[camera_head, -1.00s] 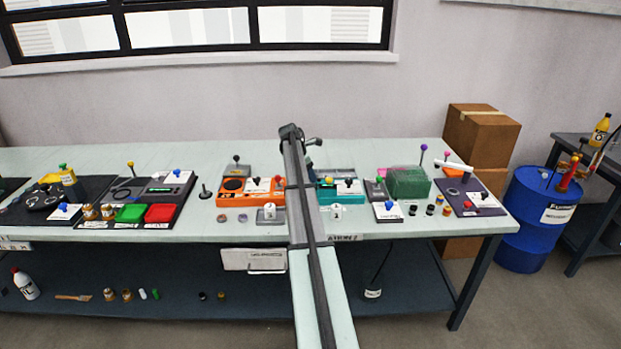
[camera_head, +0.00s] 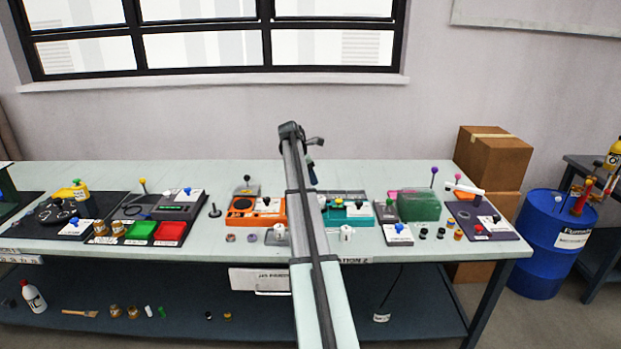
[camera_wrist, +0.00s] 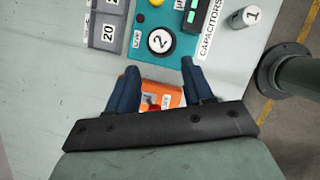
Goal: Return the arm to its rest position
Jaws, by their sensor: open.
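My arm rises from the bottom centre of the head view and reaches over the bench to a bent joint above the back of the tabletop. Its dark end hangs beside that joint and is small there. In the wrist view my gripper (camera_wrist: 160,68) has its two blue fingers apart, with nothing held between them. Below and between the fingers lies an orange device (camera_wrist: 150,92), partly hidden by them. A teal device (camera_wrist: 178,46) with a white part marked 2 lies just beyond the fingertips.
The long bench (camera_head: 225,180) carries several devices, including an orange one (camera_head: 240,217), a green block (camera_head: 419,205), and green and red trays (camera_head: 170,232). A blue drum (camera_head: 540,265) and cardboard boxes (camera_head: 492,155) stand at the right. Space above the tabletop looks clear around the arm's end.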

